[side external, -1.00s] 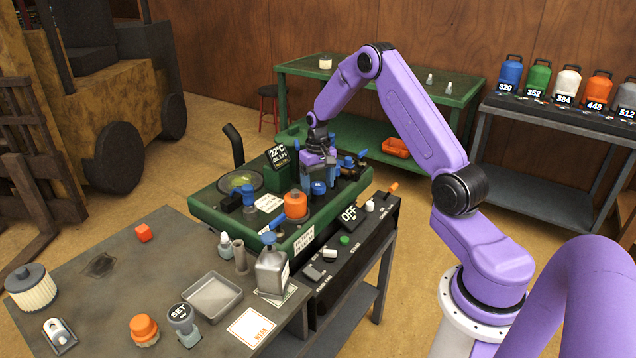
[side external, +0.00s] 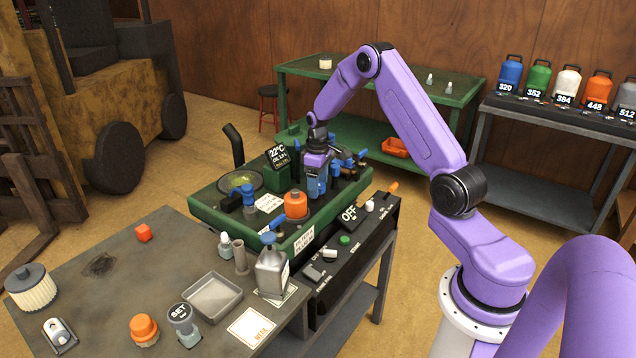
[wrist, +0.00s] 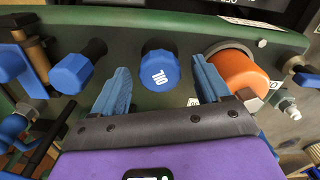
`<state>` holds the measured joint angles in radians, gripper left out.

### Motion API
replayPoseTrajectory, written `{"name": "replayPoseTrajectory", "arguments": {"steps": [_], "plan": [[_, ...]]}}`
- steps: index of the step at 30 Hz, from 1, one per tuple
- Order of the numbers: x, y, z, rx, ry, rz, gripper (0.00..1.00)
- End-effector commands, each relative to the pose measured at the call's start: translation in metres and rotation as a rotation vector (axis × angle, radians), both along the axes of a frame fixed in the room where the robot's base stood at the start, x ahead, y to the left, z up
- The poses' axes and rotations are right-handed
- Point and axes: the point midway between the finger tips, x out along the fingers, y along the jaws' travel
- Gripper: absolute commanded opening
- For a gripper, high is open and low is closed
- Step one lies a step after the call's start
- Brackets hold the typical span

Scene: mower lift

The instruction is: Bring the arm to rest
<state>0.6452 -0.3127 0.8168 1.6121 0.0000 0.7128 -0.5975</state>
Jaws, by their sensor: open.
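My arm reaches from the right over the green machine (side external: 222,208), elbow raised. My gripper (side external: 316,192) points down over the machine's right half, behind the orange cap (side external: 295,204). In the wrist view my gripper (wrist: 160,66) is open, with its two blue fingers apart and nothing held. A blue cap marked OIL (wrist: 160,71) shows in the gap between the fingertips; I cannot tell whether they touch it. The orange cap also shows in the wrist view (wrist: 241,76), right of the right finger.
Another blue cap (wrist: 71,74) stands left of the fingers. A dark display (side external: 278,156) rises behind the gripper's left. A control panel (side external: 325,262) runs along the machine's front. A grey bench (side external: 100,275) holds loose parts at left. The air above the machine looks clear.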

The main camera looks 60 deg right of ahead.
Motion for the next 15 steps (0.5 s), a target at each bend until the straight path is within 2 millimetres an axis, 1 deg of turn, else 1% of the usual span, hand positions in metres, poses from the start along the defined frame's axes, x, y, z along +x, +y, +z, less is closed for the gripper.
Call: {"name": "replayPoseTrajectory", "arguments": {"steps": [2, 3, 5, 6, 8, 9, 15], "plan": [[0.0000, 0.0000, 0.0000, 0.000, 0.000, -0.001, 0.76], [0.0000, 0.0000, 0.0000, 0.000, 0.000, -0.002, 0.69], [0.0000, 0.0000, 0.0000, 0.000, 0.000, -0.002, 0.50], [0.0000, 0.0000, 0.0000, 0.000, 0.000, -0.002, 0.37], [0.0000, 0.0000, 0.0000, 0.000, 0.000, -0.003, 0.17], [0.0000, 0.0000, 0.0000, 0.000, 0.000, -0.003, 0.15], [0.0000, 0.0000, 0.0000, 0.000, 0.000, -0.004, 0.14]]}}
